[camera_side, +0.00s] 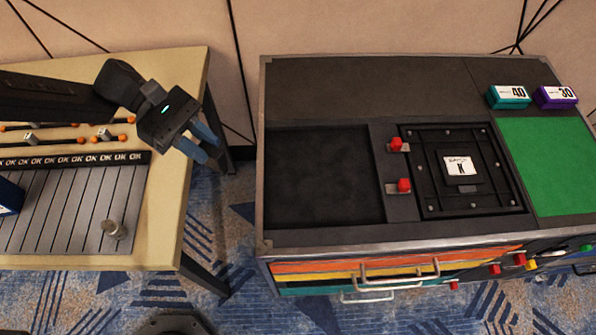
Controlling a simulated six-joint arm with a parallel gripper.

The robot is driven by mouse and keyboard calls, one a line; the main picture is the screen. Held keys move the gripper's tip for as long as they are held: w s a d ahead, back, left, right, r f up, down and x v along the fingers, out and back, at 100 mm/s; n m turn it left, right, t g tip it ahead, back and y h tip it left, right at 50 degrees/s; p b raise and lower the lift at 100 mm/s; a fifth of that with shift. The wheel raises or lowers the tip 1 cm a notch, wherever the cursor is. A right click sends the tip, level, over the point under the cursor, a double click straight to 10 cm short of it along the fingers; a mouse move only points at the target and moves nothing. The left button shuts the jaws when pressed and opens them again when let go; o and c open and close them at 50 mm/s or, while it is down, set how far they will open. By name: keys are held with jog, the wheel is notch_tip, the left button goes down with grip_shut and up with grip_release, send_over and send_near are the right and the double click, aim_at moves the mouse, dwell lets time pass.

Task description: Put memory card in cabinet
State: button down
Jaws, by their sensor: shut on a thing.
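My gripper (207,151) is at the end of my arm in the upper left, above the right edge of the beige table. Its blue fingers point down and right. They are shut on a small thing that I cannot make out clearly. I cannot pick out a memory card with certainty. The cabinet (262,190) fills the right side, well to the right of my gripper. It has a dark top and orange, yellow and teal drawer fronts (330,268) with metal handles. A black square panel (425,190) with a white label sits in its top.
The beige table (180,215) carries a grey slatted board (80,215), a metal knob (114,230) and a dark blue box (8,197). Teal (508,97) and purple (556,97) boxes stand at the cabinet's back right, behind a green area (550,165). A floor gap separates table and cabinet.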

aim_at(215, 147)
jog(key=shift+n+t+h, duration=0.5)
jog(key=shift+n+t, duration=0.3)
jog(key=shift+t, duration=0.1)
jog(key=w+f, duration=0.1)
jog(key=f, duration=0.1)
jog(key=w+d+f, duration=0.1)
jog(key=shift+d+f, duration=0.15)
jog(key=shift+f, duration=0.2)
jog(key=shift+s+d+f, duration=0.7)
jog(key=shift+d+f, duration=1.05)
jog(key=shift+f, duration=0.1)
jog(key=shift+s+d+f, duration=0.7)
jog(key=shift+d+f, duration=1.1)
jog(key=shift+f, duration=0.05)
jog(key=shift+s+d+f, duration=0.7)
jog(key=shift+d+f, duration=1.05)
jog(key=shift+f, duration=0.1)
jog(key=shift+f, duration=0.1)
jog(key=c, duration=1)
grip_release()
